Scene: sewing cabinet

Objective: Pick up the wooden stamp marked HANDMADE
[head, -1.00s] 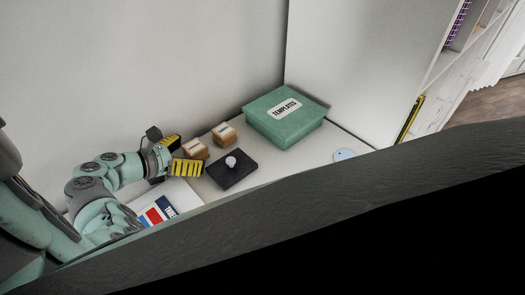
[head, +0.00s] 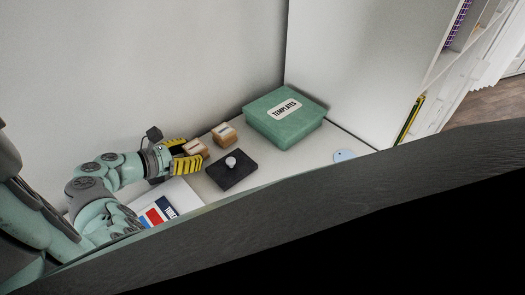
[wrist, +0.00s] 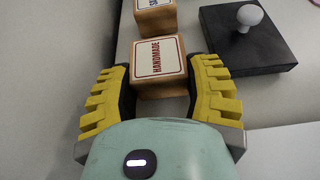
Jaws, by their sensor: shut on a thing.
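The wooden stamp marked HANDMADE (wrist: 158,62) shows in the wrist view, its white label with red lettering facing up. It sits between the two yellow fingers of my gripper (wrist: 160,85), which are closed on its sides. In the head view the stamp (head: 196,147) is partly covered by the yellow fingers of my gripper (head: 188,156). I cannot see any clear gap under the stamp, so it appears to be at the surface.
A second wooden stamp (head: 224,134) stands just beyond. A black block with a pale round knob (head: 232,174) lies to the right. A green TEMPLATES box (head: 286,120) stands at the back by the wall. A printed white item (head: 160,210) lies near my arm.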

